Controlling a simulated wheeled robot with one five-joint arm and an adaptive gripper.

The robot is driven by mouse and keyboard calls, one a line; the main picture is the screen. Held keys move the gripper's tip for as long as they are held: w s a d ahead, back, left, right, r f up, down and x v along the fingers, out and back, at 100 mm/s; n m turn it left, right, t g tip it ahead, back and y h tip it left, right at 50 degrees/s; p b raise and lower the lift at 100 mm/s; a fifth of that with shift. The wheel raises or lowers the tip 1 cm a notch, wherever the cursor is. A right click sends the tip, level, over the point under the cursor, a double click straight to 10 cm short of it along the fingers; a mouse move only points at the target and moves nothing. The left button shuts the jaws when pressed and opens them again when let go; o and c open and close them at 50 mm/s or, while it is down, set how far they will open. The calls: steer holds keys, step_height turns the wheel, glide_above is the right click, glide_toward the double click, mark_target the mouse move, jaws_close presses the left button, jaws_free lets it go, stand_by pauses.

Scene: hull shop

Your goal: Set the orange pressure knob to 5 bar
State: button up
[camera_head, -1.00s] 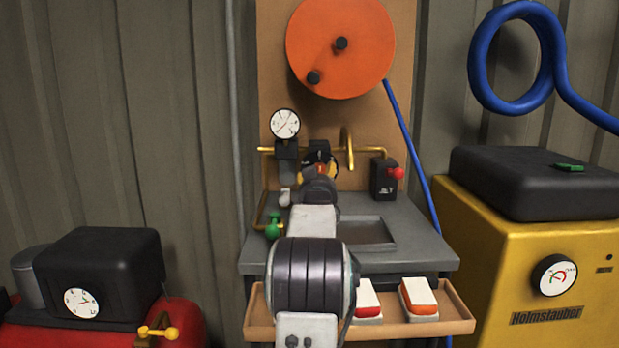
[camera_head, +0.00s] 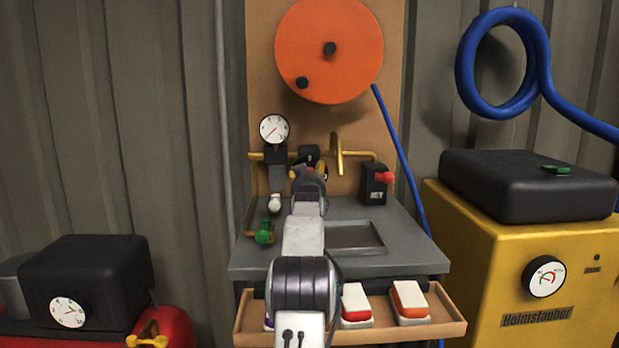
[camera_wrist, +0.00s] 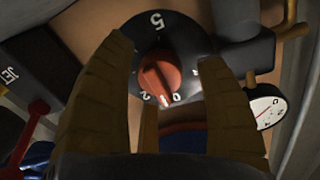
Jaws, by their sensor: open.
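In the wrist view the orange pressure knob (camera_wrist: 160,77) sits on a black round dial (camera_wrist: 190,42) with white figures. In the head view my gripper (camera_head: 309,174) is at the panel and mostly hides the knob.
A white gauge (camera_head: 274,129) stands left of the dial; it also shows in the wrist view (camera_wrist: 266,108). A red knob (camera_head: 384,178) on a black box is to the right. Brass pipes (camera_head: 345,154) run close by. Green (camera_head: 265,234) and white (camera_head: 275,204) handles are at lower left.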

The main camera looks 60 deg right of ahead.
steer(key=shift+d, duration=0.1)
stand_by(0.3)
steer(key=c, duration=1.2)
steer(key=shift+r+m+p, duration=0.15)
steer(key=shift+m+p, duration=0.15)
steer(key=shift+p, duration=0.15)
steer(key=shift+m+p, duration=0.5)
steer(key=shift+m, duration=0.1)
steer(key=shift+w+m+p, duration=0.1)
steer(key=shift+m+p, duration=1.05)
steer(key=shift+m, duration=1.65)
